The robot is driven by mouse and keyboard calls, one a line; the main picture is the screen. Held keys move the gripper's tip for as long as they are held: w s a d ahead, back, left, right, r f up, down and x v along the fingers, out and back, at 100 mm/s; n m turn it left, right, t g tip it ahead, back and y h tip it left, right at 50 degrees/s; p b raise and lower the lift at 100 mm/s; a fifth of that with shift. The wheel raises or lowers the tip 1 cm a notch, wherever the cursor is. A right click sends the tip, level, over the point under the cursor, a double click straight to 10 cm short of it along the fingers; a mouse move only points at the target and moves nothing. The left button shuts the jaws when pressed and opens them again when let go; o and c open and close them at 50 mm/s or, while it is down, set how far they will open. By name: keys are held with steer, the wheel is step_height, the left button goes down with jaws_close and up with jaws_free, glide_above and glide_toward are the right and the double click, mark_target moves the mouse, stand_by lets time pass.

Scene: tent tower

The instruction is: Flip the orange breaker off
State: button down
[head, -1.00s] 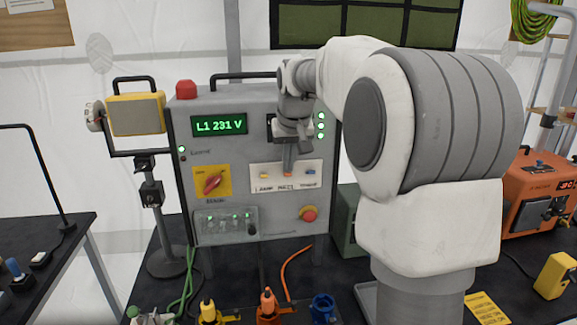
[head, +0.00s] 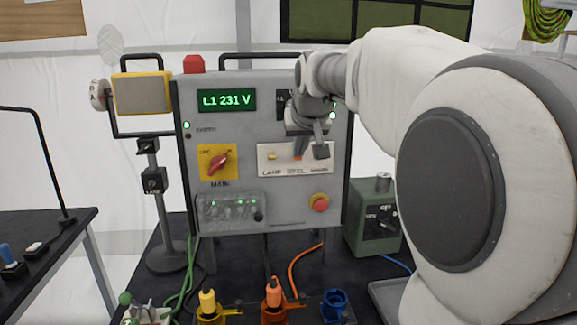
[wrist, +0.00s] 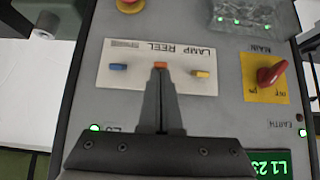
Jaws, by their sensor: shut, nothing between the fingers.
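The orange breaker (head: 297,156) is the middle of three small levers on a white plate (head: 264,167) on the grey panel. It also shows in the wrist view (wrist: 160,65), between the blue lever (wrist: 118,67) and the yellow lever (wrist: 201,73). My gripper (head: 320,151) is shut and empty in front of the plate, covering the blue lever in the head view. In the wrist view my gripper's fingertips (wrist: 160,76) overlap the orange breaker's near edge; I cannot tell whether they touch it. The breaker's up or down position is unclear.
The panel also carries a red main knob (head: 220,163), a red stop button (head: 319,203) and a green display (head: 227,101) reading L1 231 V. A green box (head: 372,232) stands to its right. Coloured plugs (head: 272,300) stand along the table's front.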

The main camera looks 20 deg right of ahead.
steer(key=f+t+b, duration=0.1)
steer(key=b, duration=0.4)
steer(key=shift+s+a+f+t, duration=0.1)
steer(key=shift+s+f+t, duration=0.2)
steer(key=shift+f+t, duration=0.1)
steer(key=shift+r+p, duration=0.6)
steer(key=shift+w, duration=0.1)
steer(key=shift+w+d+r+p, duration=0.2)
steer(key=shift+w+r+p, duration=0.1)
steer(key=shift+w+p, duration=0.4)
steer(key=shift+s+r, duration=0.1)
steer(key=shift+s, duration=0.1)
